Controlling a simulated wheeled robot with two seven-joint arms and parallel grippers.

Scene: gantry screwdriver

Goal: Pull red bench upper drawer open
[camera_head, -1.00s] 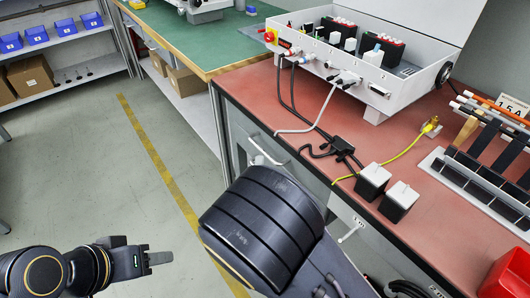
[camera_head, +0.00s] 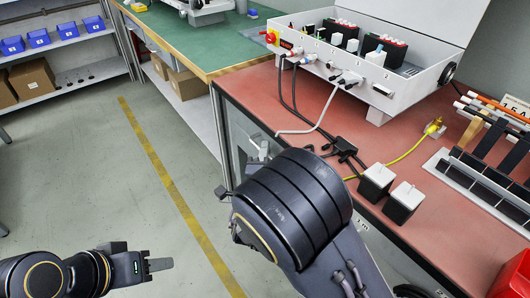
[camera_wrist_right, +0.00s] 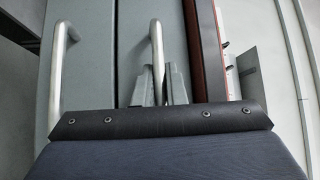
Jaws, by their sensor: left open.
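The red bench (camera_head: 310,139) stands at centre right, its drawer front mostly hidden by my right arm. In the right wrist view the upper drawer (camera_wrist_right: 134,40), beside the red top edge, has a metal bar handle (camera_wrist_right: 157,45). My right gripper (camera_wrist_right: 161,86) has its fingers on either side of that handle; whether they clamp it is unclear. In the head view its fingertips (camera_head: 257,150) show at the bench's left front. The drawer looks shut. A second handle (camera_wrist_right: 60,62) is on the neighbouring drawer. My left gripper (camera_head: 160,265) is open, empty and over the floor.
A white equipment box (camera_head: 380,75), cables, two small black-and-white blocks (camera_head: 376,182) and a tool rack (camera_head: 480,185) sit on the bench. A green-topped bench (camera_head: 190,35) stands behind. The floor left of the red bench is clear.

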